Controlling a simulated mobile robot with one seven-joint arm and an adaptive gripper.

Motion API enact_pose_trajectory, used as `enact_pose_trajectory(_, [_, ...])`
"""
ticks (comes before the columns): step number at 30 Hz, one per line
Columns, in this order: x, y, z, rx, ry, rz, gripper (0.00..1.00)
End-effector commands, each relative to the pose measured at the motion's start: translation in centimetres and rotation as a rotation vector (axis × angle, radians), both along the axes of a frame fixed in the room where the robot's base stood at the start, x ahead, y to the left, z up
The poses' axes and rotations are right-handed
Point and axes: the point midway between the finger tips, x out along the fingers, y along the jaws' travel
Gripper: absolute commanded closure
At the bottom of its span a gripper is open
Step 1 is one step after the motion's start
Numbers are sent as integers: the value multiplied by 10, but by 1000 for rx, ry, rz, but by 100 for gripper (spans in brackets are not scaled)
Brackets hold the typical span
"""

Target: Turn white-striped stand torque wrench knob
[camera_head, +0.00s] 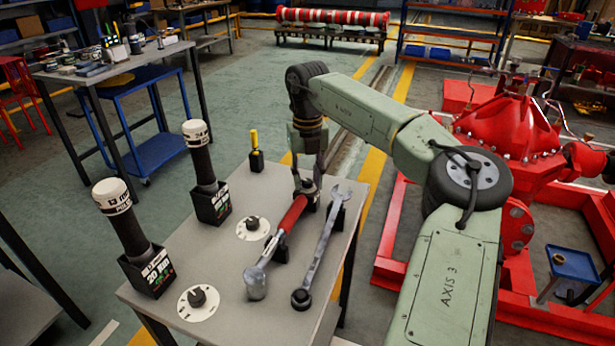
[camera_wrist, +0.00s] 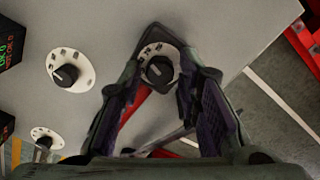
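My gripper (camera_wrist: 162,66) is open in the wrist view. Its two fingers straddle a black knob (camera_wrist: 158,70) on a white dial plate. I cannot tell whether they touch the knob. In the head view my gripper (camera_head: 308,180) is low over the table's far right part and hides this knob. Two dark torque wrenches with white caps, one far (camera_head: 200,155) and one near (camera_head: 122,215), stand upright in black stands, far (camera_head: 211,203) and near (camera_head: 150,272). I cannot make out a white stripe on either stand.
Two more knobs show in the head view, one nearer (camera_head: 199,298) and one mid-table (camera_head: 252,225). A red-handled tool (camera_head: 290,215) and a spanner (camera_head: 325,240) lie in holders close by. A small yellow-topped item (camera_head: 255,150) stands behind. The red pumpset (camera_head: 510,130) is at right.

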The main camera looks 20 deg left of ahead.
Motion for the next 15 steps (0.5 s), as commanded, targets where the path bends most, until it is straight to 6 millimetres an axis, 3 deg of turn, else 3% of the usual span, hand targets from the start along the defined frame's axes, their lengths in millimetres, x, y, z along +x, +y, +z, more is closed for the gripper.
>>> enact_pose_trajectory(4, [0,0,0,0,0,0,58])
enact_pose_trajectory(15, [0,0,7,0,-1,0,58])
